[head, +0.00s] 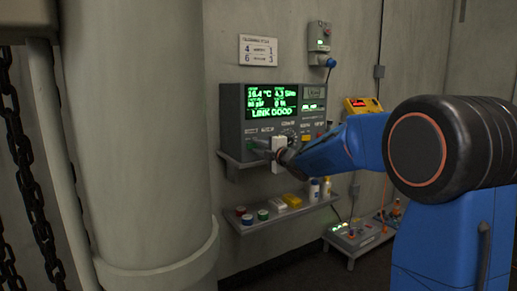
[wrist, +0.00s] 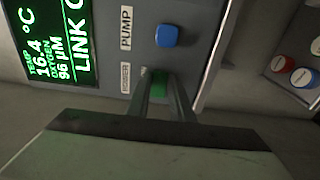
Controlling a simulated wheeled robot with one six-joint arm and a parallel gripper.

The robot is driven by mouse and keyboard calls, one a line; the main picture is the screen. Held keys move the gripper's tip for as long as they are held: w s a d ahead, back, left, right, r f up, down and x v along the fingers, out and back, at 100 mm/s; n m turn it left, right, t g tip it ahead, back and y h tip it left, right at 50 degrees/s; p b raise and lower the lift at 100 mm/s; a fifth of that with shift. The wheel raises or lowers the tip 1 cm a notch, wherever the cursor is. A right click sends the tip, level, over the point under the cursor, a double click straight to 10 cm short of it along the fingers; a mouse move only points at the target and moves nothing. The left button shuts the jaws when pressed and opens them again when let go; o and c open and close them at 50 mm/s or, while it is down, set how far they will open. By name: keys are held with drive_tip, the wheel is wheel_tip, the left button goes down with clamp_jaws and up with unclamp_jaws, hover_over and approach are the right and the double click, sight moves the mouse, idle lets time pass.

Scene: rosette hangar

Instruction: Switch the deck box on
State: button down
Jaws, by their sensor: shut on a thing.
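A grey instrument box (head: 232,105) with lit green screens reading "LINK GOOD" sits on a wall shelf in the head view. I cannot read which unit is labelled deck box. My gripper (head: 260,148) is at the lower left of this box's front. In the wrist view my gripper (wrist: 160,88) has its two fingers on either side of a small green part (wrist: 159,83) and is shut on it. A small label stands beside the green part, too blurred to read. A blue button (wrist: 167,35) labelled "PUMP" is next to it. The fingers partly hide the green part.
A lower shelf (head: 325,201) holds coloured tins and small bottles. A yellow unit with a red display (head: 361,105) hangs to the right. A grey unit with a blue plug (head: 319,42) is above. A low box (head: 357,236) stands near the floor. A thick column (head: 135,130) is at left.

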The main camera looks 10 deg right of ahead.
drive_tip(key=c, duration=1.6)
unclamp_jaws()
drive_tip(key=shift+o, duration=0.2)
drive_tip(key=shift+s+d, duration=0.1)
drive_tip(key=v, duration=1.7)
drive_tip(key=shift+s, duration=0.1)
